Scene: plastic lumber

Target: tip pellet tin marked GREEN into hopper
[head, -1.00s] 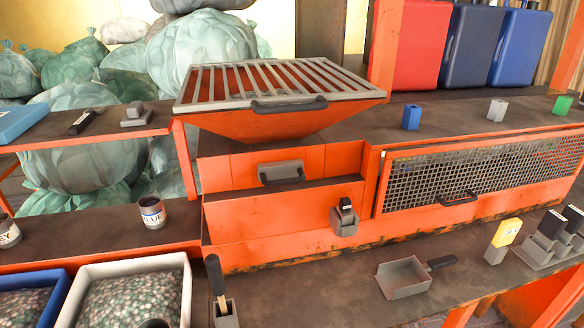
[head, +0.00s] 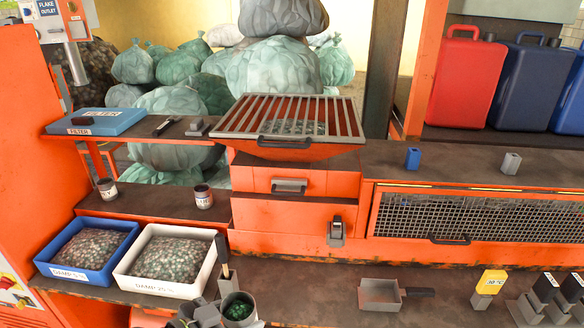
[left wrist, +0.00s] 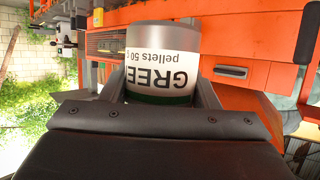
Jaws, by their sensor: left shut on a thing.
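The pellet tin marked GREEN (left wrist: 163,68) is held in my left gripper (head: 212,314). In the left wrist view its label reads upside down between the two fingers. In the head view the tin (head: 238,308) is at the bottom edge, roughly upright, with green pellets visible inside. The orange hopper (head: 290,149) stands farther back, well above the tin in the picture and apart from it. A grey bar grate covers its top, and grey-green bits show between the bars. My right gripper is not in view.
Blue (head: 133,231) and white (head: 208,236) bins of flakes stand left of the tin. Two other tins (head: 106,190) (head: 203,196) sit on the shelf behind them. A scoop (head: 380,294) lies on the lower bench, and an upright handled tool (head: 224,262) stands close behind the tin.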

